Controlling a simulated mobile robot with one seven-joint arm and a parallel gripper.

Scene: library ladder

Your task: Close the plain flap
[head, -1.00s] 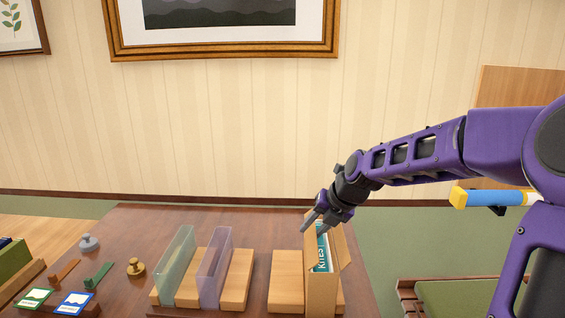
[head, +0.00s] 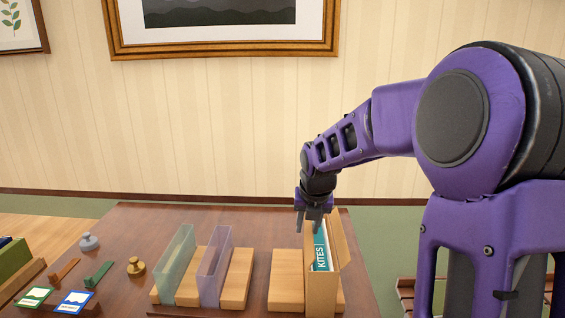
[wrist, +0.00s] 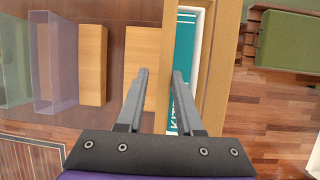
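A tan upright box (head: 322,293) stands on the table and holds a teal book (head: 321,248) marked KITES. A plain wooden panel, which looks like the flap (head: 341,243), stands up along the box's right side, leaving the book exposed. In the wrist view a wide wooden strip (wrist: 222,75) runs along the right of the teal book (wrist: 186,55); I cannot tell whether it is the flap or the wall. My gripper (head: 309,231) points down over the box's left side, its fingers apart and empty. It also shows in the wrist view (wrist: 161,74); contact with the box is unclear.
Wooden blocks (head: 286,282) flank the box. Clear green (head: 174,265) and purple (head: 214,267) panels stand further left. Knobs, small handles and cards (head: 74,303) lie at the table's left. A green-topped bench (wrist: 290,40) stands right of the table.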

